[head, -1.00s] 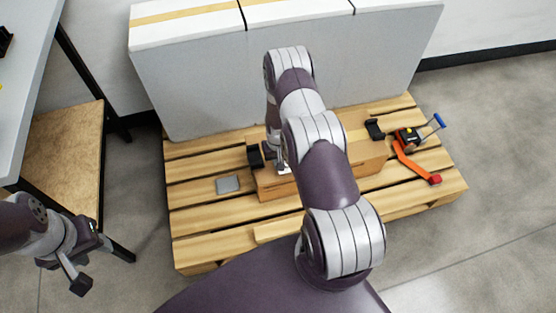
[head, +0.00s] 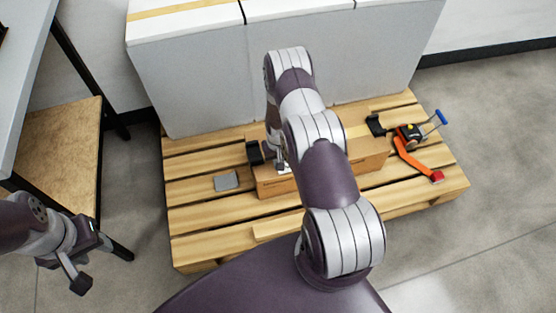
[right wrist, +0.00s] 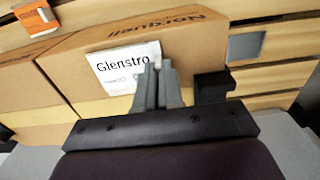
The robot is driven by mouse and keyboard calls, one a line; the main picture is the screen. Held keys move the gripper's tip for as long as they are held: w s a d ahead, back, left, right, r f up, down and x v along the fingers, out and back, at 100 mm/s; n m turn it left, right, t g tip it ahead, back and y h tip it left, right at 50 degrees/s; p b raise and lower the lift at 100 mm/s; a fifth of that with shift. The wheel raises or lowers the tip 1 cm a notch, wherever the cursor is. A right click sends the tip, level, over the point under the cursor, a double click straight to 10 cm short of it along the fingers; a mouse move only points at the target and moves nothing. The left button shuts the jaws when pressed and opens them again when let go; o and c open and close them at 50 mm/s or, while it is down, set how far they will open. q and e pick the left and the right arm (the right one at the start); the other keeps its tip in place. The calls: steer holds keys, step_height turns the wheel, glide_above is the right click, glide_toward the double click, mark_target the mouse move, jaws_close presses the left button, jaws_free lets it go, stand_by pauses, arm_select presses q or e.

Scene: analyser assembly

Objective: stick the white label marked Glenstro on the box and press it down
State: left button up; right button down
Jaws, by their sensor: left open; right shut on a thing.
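The cardboard box (head: 274,187) lies on the pallet, partly hidden behind my right arm. In the right wrist view the box (right wrist: 190,50) shows dark upside-down print. The white label (right wrist: 122,66) marked Glenstro lies flat against or just over the box; I cannot tell whether it touches all over. My right gripper (right wrist: 158,85) is shut on the label's lower right part. In the head view only a small bit of the label (head: 284,168) shows beside the right gripper (head: 279,158). My left gripper (head: 92,262) is open and empty, low at the left, far from the box.
A grey flat square (head: 226,180) lies on the pallet (head: 195,220) left of the box. Black pieces (head: 255,153) sit at the box. An orange strap (head: 412,162) with a blue-handled tool (head: 432,123) lies right. Tall white-topped grey blocks (head: 195,85) stand behind.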

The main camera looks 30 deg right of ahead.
steer(key=shift+f, duration=0.25)
stand_by(0.3)
steer(key=c, duration=1.2)
jaws_free()
steer(key=shift+r, duration=0.1)
step_height(320, 180, up, 7)
steer(key=p, duration=0.5)
